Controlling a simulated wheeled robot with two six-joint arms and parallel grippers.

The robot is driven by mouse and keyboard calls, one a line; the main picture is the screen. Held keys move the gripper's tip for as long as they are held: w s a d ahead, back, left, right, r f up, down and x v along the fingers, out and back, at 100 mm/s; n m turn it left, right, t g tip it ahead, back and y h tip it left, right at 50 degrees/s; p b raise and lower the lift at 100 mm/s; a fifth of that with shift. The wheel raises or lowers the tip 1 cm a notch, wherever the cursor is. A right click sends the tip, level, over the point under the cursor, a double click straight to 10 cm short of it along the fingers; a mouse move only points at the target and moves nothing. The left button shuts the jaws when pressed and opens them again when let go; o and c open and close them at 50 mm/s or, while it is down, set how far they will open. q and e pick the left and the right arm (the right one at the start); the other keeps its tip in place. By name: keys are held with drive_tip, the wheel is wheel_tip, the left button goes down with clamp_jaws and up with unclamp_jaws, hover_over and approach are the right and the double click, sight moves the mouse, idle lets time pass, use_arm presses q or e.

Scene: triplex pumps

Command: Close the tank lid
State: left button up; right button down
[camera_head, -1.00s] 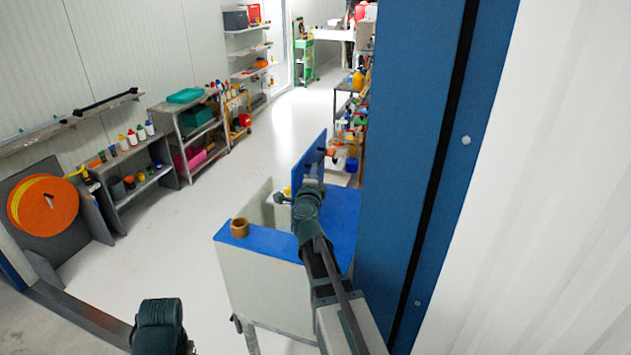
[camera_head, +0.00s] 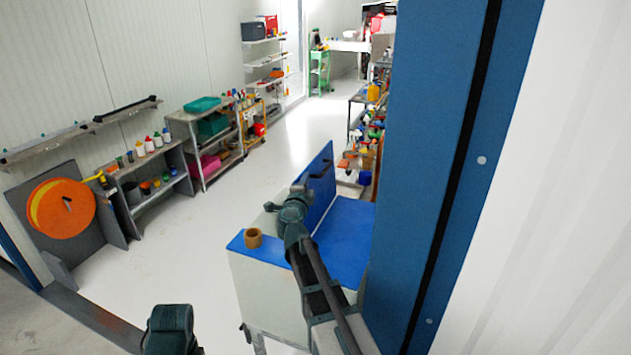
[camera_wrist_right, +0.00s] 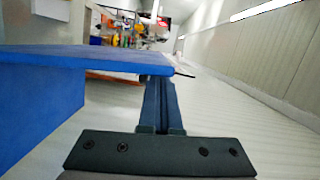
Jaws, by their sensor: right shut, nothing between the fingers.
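The tank (camera_head: 262,293) is a pale box with a blue top. Its blue lid (camera_head: 321,190) stands up, open, with a dark handle-like part near its upper edge. My right gripper (camera_head: 300,189) is just left of the raised lid in the head view, partly hidden by its own wrist. In the right wrist view its fingers (camera_wrist_right: 161,103) are shut and empty, close to the end of a blue panel (camera_wrist_right: 85,60). I cannot tell whether they touch it. My left gripper is not in view; only a dark part of my left arm shows at the bottom.
A brown tape roll (camera_head: 253,238) sits on the tank's near left corner. A tall blue post (camera_head: 425,180) stands close on the right. Shelves (camera_head: 150,180) and an orange reel (camera_head: 62,208) line the left wall. The white floor between is clear.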

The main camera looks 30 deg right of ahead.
drive_tip(key=w+a+f+n+g+b, duration=0.1)
drive_tip(key=w+a+f+n, duration=0.15)
drive_tip(key=w+a, duration=0.2)
drive_tip(key=w+a+f+n+b, duration=0.1)
drive_tip(key=w+a+f+n, duration=0.1)
drive_tip(key=w+a+n, duration=0.3)
drive_tip(key=w+a+f+n+g+b, duration=0.1)
drive_tip(key=w+a+f+b, duration=0.1)
drive_tip(key=f+b, duration=0.3)
drive_tip(key=w+a+f+n+g+b, duration=0.1)
drive_tip(key=w+a+f+n+b, duration=0.1)
drive_tip(key=w+f+b, duration=0.3)
drive_tip(key=shift+a+f, duration=0.3)
drive_tip(key=shift+f, duration=0.5)
drive_tip(key=s+a+r+p, duration=0.6)
drive_tip(key=a, duration=0.1)
drive_tip(key=shift+s+a+r, duration=0.15)
drive_tip(key=shift+a+r, duration=0.05)
